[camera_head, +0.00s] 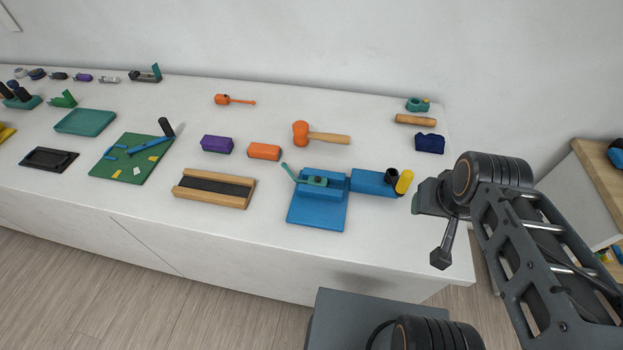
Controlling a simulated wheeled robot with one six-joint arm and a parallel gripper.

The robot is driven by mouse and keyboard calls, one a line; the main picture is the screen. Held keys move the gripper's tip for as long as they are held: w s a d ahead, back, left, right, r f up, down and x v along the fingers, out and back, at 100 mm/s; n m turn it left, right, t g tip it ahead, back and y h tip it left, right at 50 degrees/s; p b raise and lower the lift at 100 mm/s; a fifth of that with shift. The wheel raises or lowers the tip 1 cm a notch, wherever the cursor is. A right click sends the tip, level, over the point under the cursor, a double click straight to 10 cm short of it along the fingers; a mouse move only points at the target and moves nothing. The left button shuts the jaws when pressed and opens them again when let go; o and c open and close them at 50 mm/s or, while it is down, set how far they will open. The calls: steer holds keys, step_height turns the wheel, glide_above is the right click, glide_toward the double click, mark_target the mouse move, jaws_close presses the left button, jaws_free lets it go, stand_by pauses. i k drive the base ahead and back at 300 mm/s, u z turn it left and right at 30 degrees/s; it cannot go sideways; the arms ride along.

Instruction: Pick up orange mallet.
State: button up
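The orange mallet (301,134) lies on the white counter (360,250), right of the middle of its top. Its orange head is at the left and its light wooden handle (328,138) points right. Nothing touches it. My gripper (441,256) is at the right, by the counter's front right corner, well apart from the mallet. Only a dark part of it shows below my arm's wrist joint, so its opening is hidden.
A blue vise-like fixture (318,216) stands in front of the mallet. An orange block (264,151) and a purple block (217,144) lie to its left. A smaller all-orange tool (235,100) lies behind. A wooden cylinder (415,120) and dark blue block (429,143) lie right.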

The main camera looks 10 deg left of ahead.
mark_target(300, 127)
steer(key=z, duration=0.05)
steer(key=k, duration=0.5)
steer(key=z, duration=2)
steer(key=k, duration=1.05)
steer(key=u, duration=2.05)
steer(key=i, duration=1)
